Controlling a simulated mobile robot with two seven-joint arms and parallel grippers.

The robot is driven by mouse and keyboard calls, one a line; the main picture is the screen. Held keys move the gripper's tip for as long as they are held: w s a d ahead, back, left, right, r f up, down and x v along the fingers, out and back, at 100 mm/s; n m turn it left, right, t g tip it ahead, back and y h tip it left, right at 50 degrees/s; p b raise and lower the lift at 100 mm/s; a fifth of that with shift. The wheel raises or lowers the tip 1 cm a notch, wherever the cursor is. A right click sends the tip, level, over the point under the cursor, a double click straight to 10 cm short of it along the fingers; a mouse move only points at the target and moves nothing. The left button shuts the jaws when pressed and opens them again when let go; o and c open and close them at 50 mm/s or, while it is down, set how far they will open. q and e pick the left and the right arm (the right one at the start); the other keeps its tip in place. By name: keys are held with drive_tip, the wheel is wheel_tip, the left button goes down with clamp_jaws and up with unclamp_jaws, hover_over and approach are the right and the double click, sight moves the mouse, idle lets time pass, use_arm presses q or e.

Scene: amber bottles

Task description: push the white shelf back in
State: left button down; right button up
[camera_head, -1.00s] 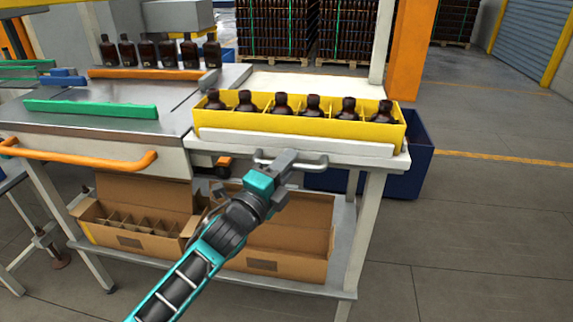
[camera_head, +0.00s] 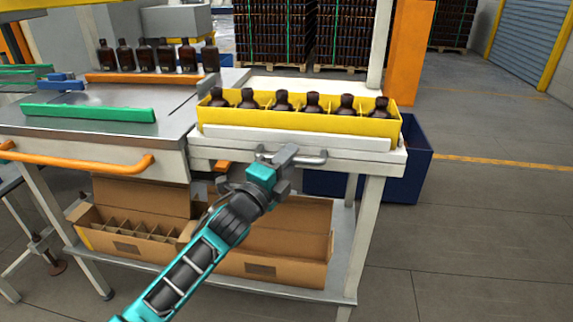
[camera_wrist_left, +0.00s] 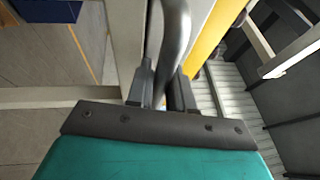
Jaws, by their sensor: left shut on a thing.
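The white shelf (camera_head: 399,160) sticks out at the front of the bench, with a grey metal bar handle (camera_head: 315,158) on its front. It carries a yellow crate (camera_head: 240,126) holding several dark amber bottles (camera_head: 312,104). My left gripper (camera_head: 287,156) is at the middle of the handle, its fingers shut around the bar. The left wrist view shows the bar (camera_wrist_left: 178,28) running between the two fingers (camera_wrist_left: 161,88). The fingers hide part of the handle. My right gripper is not in view.
A pale surface (camera_head: 298,86) shows behind the crate. Cardboard boxes (camera_head: 270,268) stand on the lower shelf beneath my arm. A dark blue bin (camera_head: 412,168) is at the right. Several bottles (camera_head: 165,56) stand on the conveyor at the left. The floor at the right is clear.

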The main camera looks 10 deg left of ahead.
use_arm(q)
drive_tip(key=c, duration=1.1)
unclamp_jaws()
drive_tip(key=shift+s, duration=0.1)
drive_tip(key=v, duration=1.3)
drive_tip(key=shift+c, duration=0.2)
